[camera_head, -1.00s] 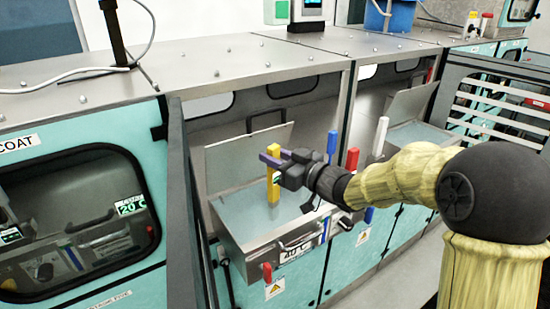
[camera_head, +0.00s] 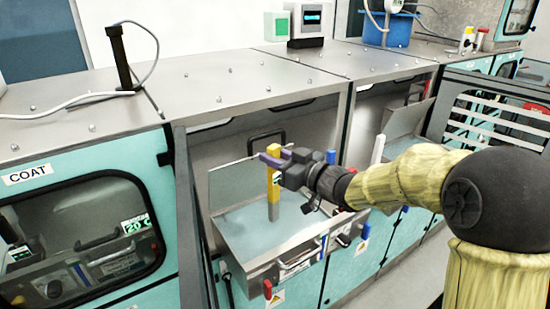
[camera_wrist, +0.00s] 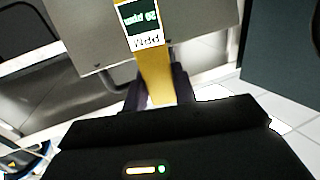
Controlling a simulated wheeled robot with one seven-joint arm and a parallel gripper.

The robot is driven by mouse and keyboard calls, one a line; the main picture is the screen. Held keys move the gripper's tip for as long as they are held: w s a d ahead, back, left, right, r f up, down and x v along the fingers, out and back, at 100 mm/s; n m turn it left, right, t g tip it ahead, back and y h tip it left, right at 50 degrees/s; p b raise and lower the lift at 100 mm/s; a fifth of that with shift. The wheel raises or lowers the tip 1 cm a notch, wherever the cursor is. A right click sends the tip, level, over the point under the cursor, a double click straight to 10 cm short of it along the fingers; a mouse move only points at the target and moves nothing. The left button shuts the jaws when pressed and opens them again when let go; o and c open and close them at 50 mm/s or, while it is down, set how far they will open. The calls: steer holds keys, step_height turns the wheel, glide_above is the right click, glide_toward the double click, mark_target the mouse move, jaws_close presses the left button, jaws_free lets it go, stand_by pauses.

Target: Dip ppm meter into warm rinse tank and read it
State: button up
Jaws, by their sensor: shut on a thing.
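The yellow ppm meter (camera_head: 273,184) is upright in my gripper (camera_head: 274,160), whose purple fingers are shut on its upper part. Its grey lower end shows over the pale blue liquid of an open tank (camera_head: 245,262); I cannot tell whether the tip touches the liquid. In the wrist view the meter (camera_wrist: 154,75) stands between the fingers (camera_wrist: 157,92), with a dark green display (camera_wrist: 141,21) and a white label facing the camera. The display's characters are too blurred to read. The tank's front label is not legible now.
A raised lid (camera_head: 236,183) stands behind the tank. A second open tank with a raised lid (camera_head: 407,120) is to the right. A machine marked COAT (camera_head: 30,173) is at left. A metal bench top (camera_head: 230,85) with a black upright post (camera_head: 119,58) runs behind.

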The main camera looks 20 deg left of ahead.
mark_target(275, 147)
steer(key=shift+r+p, duration=1.8)
steer(key=shift+r, duration=0.6)
